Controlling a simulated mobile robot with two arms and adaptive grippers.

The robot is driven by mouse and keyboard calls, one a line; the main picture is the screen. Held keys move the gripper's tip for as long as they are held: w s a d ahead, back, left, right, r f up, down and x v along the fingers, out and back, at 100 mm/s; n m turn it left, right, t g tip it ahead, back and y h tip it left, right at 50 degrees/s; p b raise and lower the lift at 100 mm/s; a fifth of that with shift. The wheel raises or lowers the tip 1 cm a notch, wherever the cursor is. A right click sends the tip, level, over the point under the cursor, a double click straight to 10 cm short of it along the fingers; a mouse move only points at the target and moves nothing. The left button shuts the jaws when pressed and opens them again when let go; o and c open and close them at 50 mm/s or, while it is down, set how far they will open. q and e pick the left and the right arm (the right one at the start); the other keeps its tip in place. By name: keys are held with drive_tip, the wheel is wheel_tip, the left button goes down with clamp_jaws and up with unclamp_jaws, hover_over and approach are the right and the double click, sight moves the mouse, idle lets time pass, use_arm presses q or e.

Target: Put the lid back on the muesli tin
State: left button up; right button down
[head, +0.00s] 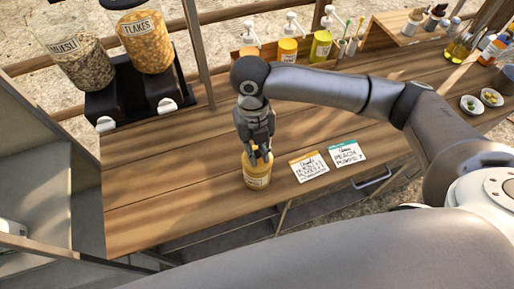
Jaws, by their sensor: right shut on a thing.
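A small yellow tin (257,181) with a pale label stands upright near the front edge of the wooden counter; its label is too small to read. My right gripper (258,157) points down at the tin's top and is shut on what seems to be its lid. The fingers hide most of the top, so I cannot tell whether the lid sits fully on the rim. A clear container labelled MUESLI (81,62) stands at the back left. My left gripper is not in view.
Two written cards, one orange-edged (309,167) and one teal-edged (346,153), lie right of the tin. A FLAKES dispenser (145,42), pump bottles (288,49) and small bowls (471,104) line the back and right. The counter (160,180) left of the tin is clear.

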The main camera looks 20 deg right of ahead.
drive_tip(key=c, duration=1.3)
unclamp_jaws()
drive_tip(key=shift+o, duration=0.5)
drive_tip(key=o, duration=0.4)
drive_tip(key=shift+r+p, duration=3.5)
drive_tip(key=shift+p, duration=0.25)
clamp_jaws()
